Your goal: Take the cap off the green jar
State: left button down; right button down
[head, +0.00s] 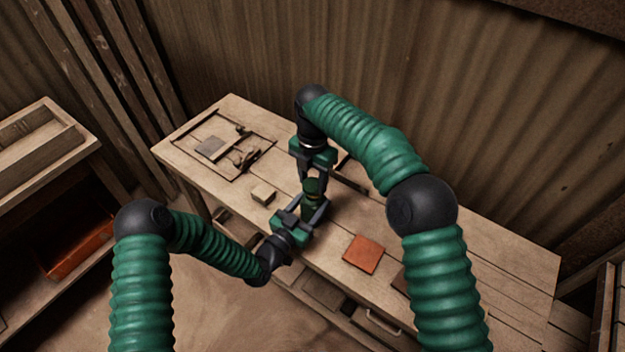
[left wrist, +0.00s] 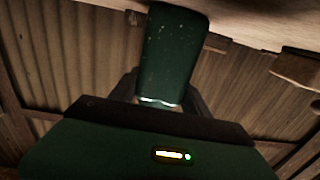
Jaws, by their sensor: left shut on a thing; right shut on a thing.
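The green jar (head: 311,201) stands upright near the middle of the workbench. My left gripper (head: 307,210) is shut around its lower body from the front left. The jar's dark green side (left wrist: 170,55) also fills the middle of the left wrist view, between the fingers. My right gripper (head: 313,180) comes down from above and is shut at the jar's top, on the cap. The cap is mostly hidden between the fingers, and I cannot tell whether it is apart from the jar.
The workbench (head: 440,240) bears an orange tile (head: 363,253) to the right of the jar and a small pale block (head: 263,193) to its left. A framed area with a grey tile (head: 210,146) lies at the far left. A shelf unit (head: 45,190) stands at the left.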

aim_at(313, 183)
jog(key=shift+r, duration=2)
pick_arm(q)
jog(key=shift+c, duration=2.2)
grip_release()
jog(key=shift+a, duration=0.1)
